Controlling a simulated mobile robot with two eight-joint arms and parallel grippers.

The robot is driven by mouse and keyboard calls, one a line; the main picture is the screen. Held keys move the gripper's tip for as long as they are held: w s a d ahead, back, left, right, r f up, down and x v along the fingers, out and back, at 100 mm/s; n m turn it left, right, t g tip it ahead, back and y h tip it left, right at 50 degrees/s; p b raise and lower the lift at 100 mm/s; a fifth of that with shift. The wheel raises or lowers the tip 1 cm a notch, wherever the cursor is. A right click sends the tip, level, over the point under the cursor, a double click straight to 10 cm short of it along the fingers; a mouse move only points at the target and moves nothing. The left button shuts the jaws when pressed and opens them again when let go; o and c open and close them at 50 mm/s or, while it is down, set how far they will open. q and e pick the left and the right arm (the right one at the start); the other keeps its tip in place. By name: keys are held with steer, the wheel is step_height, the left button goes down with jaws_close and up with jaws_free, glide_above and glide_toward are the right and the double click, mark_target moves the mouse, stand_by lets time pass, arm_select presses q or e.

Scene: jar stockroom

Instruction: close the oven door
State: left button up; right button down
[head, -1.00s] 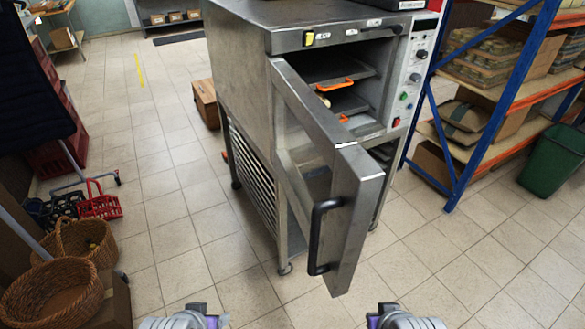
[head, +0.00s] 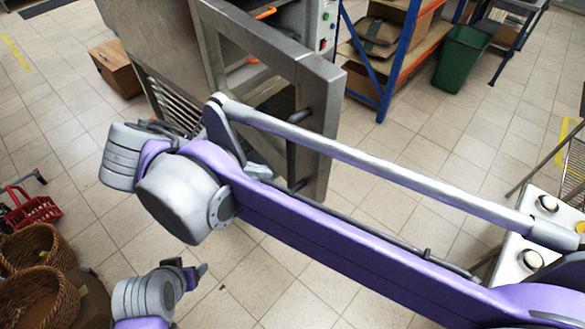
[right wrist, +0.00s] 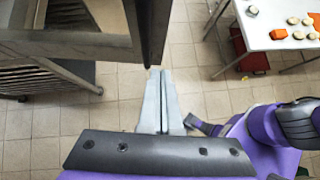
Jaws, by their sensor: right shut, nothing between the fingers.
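The oven door (head: 325,75) is a steel frame with a window, swung wide open in front of the steel oven (head: 165,45). Its dark handle (head: 291,160) is partly hidden behind my right arm. My right gripper (head: 258,171) is beside the door, near the handle, and mostly hidden by its wrist. In the right wrist view its fingers (right wrist: 161,75) are shut and empty, with their tips close to the door's edge (right wrist: 153,35); I cannot tell whether they touch. My left gripper (head: 196,274) is low at the left, away from the door; its jaw state is unclear.
A blue and orange shelf (head: 385,60) and a green bin (head: 462,55) stand right of the oven. A cardboard box (head: 115,68) is on the floor at its left. Wicker baskets (head: 45,250) and a red basket (head: 35,210) stand at the lower left. Tiled floor is open between.

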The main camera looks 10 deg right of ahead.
glide_toward(315, 166)
step_height(315, 166, down, 4)
steer(key=shift+a+r, duration=0.1)
steer(key=d, duration=0.1)
steer(key=w+d, duration=0.1)
steer(key=d+p, duration=0.1)
steer(key=shift+w, duration=0.3)
steer(key=shift+w+d+f, duration=0.25)
steer(key=shift+w+d, duration=0.05)
steer(key=shift+d, duration=0.1)
arm_select(q)
steer(key=shift+w+d+r, duration=0.1)
steer(key=shift+w+r, duration=0.15)
steer(key=shift+r, duration=0.2)
steer(key=shift+w+d+r, duration=0.1)
steer(key=shift+w+r, duration=0.15)
steer(key=shift+r, duration=0.2)
arm_select(e)
steer(key=shift+d, duration=0.1)
